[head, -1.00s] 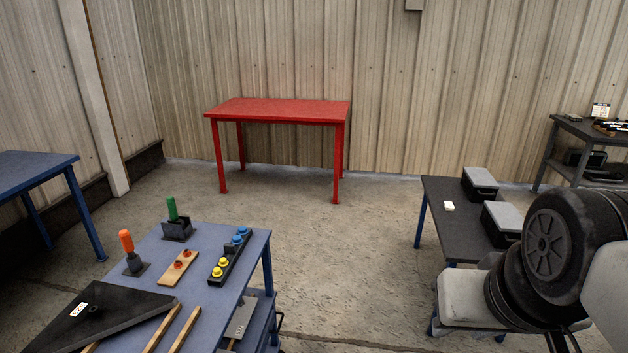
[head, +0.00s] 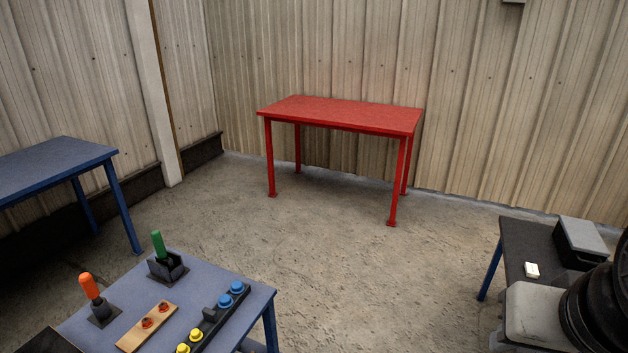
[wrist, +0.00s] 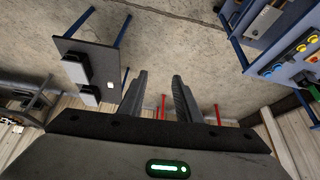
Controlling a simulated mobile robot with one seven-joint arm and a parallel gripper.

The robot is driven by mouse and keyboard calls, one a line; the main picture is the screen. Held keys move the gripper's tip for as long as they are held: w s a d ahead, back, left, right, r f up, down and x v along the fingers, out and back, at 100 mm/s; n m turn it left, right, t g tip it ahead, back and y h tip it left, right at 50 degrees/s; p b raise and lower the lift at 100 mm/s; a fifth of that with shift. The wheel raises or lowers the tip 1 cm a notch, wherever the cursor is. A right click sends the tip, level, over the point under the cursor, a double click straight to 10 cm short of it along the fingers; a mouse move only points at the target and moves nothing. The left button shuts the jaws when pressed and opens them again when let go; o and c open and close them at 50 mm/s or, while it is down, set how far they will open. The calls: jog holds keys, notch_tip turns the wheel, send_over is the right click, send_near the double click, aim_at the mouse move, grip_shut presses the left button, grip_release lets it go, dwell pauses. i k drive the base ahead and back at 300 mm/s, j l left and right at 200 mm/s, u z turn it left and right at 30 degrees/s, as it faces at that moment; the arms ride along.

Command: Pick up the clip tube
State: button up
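I cannot pick out a clip tube with certainty in either view. On the blue workbench (head: 200,282) at the lower left of the head view, a green-handled item (head: 158,245) and an orange-handled item (head: 90,287) stand upright in dark holders.
A wooden strip (head: 135,332) with red knobs and a strip with blue buttons (head: 237,287) and yellow ones lie on the workbench. A grey-lidded box (head: 580,237) stands on the dark table. A bare red table (head: 340,113) stands at the back wall. Open floor lies between.

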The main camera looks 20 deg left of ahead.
aim_at(86, 281)
jog(key=i+u, duration=0.15)
jog(key=u, duration=0.3)
jog(key=i+u, duration=0.15)
jog(key=u, duration=0.25)
jog(key=i+u, duration=0.15)
jog(key=u, duration=0.3)
jog(key=i+l+u, duration=0.1)
jog(key=u, duration=0.35)
jog(key=i+u, duration=0.2)
jog(key=u, duration=0.15)
jog(key=i+u, duration=0.15)
jog(key=u, duration=0.2)
jog(key=i+l+u, duration=0.15)
jog(key=u, duration=0.25)
